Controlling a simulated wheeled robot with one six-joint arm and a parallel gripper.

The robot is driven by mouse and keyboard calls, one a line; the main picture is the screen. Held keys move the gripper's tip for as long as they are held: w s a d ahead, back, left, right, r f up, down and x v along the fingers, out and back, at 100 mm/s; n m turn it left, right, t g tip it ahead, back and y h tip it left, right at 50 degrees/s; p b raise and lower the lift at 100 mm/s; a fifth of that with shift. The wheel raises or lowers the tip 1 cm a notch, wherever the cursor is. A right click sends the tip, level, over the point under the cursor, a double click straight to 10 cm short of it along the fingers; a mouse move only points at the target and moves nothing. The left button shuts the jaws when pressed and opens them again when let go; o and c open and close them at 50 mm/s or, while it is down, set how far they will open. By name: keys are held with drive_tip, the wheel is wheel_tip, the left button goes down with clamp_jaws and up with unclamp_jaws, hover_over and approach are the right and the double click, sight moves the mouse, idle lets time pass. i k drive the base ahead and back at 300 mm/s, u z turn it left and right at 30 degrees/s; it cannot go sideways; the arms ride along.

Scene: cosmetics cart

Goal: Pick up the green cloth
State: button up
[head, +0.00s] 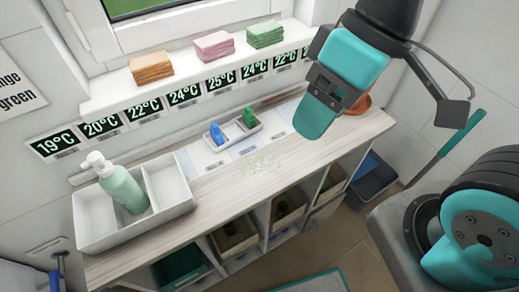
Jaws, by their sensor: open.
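The green cloth (265,33) is a folded stack on the white window sill, the right one of three cloth stacks. The pink cloth (213,46) and the orange cloth (151,68) lie to its left on the same sill. My gripper (324,92) hangs from the top right, in front of and to the right of the green cloth in the picture. It is open and appears empty, and it is apart from the cloth. Its fingertips are hard to make out. The green cloth is in full view.
Temperature labels (184,95) line the sill's front. On the wooden counter (225,191) below are a white tray (108,238) with a pump bottle (122,186), a small tray (232,139) with blue and green items, and an orange bowl (360,106). The counter's middle is largely clear.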

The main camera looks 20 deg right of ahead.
sight(261, 36)
drive_tip(key=z, duration=0.35)
drive_tip(key=k, duration=0.4)
drive_tip(key=z, duration=0.2)
drive_tip(key=i, duration=0.85)
drive_tip(key=u, duration=1.05)
